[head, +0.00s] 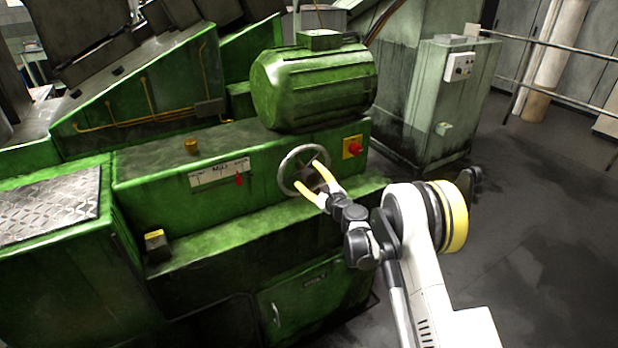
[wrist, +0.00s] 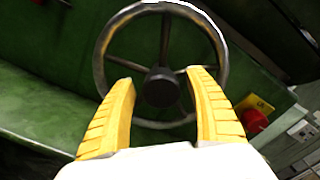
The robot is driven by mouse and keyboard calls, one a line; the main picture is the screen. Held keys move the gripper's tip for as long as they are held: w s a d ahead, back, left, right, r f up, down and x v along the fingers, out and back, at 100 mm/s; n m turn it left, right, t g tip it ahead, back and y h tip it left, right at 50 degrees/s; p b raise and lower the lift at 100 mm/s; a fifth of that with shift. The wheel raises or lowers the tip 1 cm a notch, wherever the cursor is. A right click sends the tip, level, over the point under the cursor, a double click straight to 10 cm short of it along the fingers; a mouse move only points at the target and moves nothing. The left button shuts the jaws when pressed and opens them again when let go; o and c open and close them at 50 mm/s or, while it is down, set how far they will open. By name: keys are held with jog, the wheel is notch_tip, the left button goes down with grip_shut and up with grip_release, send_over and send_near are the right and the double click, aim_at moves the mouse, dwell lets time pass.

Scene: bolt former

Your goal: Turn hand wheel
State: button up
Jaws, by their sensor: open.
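The hand wheel (head: 285,179) is a grey metal ring with spokes on the front of the green machine. In the wrist view the hand wheel (wrist: 101,47) faces me, with its dark hub near the middle and spokes running out to the rim. My gripper (head: 306,177) has yellow fingers and reaches toward the wheel from the lower right. In the wrist view my gripper (wrist: 165,90) is open, its fingers spread on either side of the hub, overlapping the lower rim. I cannot tell whether they touch the wheel. Nothing is held between them.
A red button on a yellow plate (head: 352,147) sits right of the wheel and shows in the wrist view (wrist: 254,120). A green motor (head: 315,88) stands above. A gauge panel with a red pointer (head: 219,174) is left. A grey-green cabinet (head: 440,110) stands behind; floor at right is clear.

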jog(key=shift+w, duration=0.1)
grip_shut()
jog(key=shift+m, duration=0.3)
jog(key=m+b, duration=0.2)
jog(key=m, duration=0.1)
jog(key=shift+m+b, duration=0.3)
jog(key=m+b, duration=0.2)
jog(key=m, duration=0.2)
jog(key=shift+m, duration=0.3)
jog(key=m+b, duration=0.1)
jog(key=m, duration=0.3)
jog(key=shift+m, duration=0.3)
jog(key=shift+m+b, duration=0.65)
jog(key=shift+m, duration=1.15)
